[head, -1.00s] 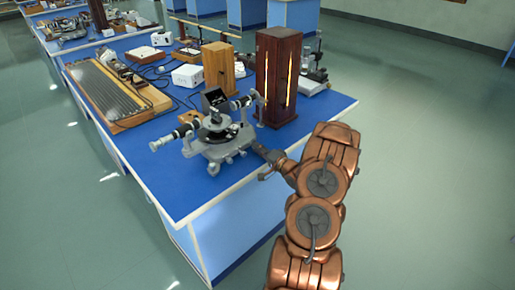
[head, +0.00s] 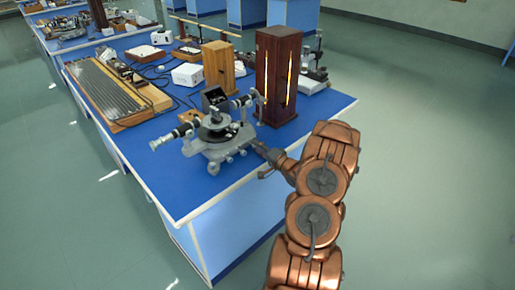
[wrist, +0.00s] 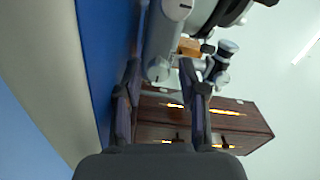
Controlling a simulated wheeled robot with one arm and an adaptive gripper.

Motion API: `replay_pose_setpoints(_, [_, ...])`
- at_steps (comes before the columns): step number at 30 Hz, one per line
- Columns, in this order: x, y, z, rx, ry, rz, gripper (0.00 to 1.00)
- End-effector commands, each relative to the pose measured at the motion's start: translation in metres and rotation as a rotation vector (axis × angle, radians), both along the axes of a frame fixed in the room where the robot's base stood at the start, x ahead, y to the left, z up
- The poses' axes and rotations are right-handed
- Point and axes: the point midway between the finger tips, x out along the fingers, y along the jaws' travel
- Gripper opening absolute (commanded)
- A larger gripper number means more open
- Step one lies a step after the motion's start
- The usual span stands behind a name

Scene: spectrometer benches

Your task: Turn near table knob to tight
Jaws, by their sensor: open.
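The near table's grey and black spectrometer (head: 205,148) stands on the blue top near the front corner. My gripper (head: 258,161) is at its right side, low over the table edge, and looks open. In the wrist view my gripper (wrist: 160,72) has its fingers apart, with the end of a grey cylindrical part (wrist: 162,42) of the spectrometer between or just beyond the tips. I cannot tell whether they touch. A small round knob-like part (wrist: 228,47) shows to the right of the fingers. Which part is the task's knob, and its setting, I cannot tell.
A tall dark wooden cabinet (head: 278,75) with lit slits stands behind the gripper, and a lighter wooden box (head: 218,66) is left of it. A ribbed wooden board (head: 108,92) lies at the far left. Bare blue tabletop (head: 180,195) lies in front of the spectrometer.

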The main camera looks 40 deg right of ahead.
Motion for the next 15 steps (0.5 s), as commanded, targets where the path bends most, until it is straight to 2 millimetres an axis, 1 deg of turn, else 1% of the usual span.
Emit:
replay_pose_setpoints(1, [-0.001,0.000,-0.003,0.003,0.004,0.000,0.49])
replay_pose_setpoints(5, [-0.003,0.000,-0.003,0.003,0.006,0.000,0.49])
replay_pose_setpoints(8, [-0.010,0.000,-0.003,0.003,0.007,-0.001,0.49])
replay_pose_setpoints(15, [-0.041,0.000,-0.003,0.005,0.006,-0.005,0.49])
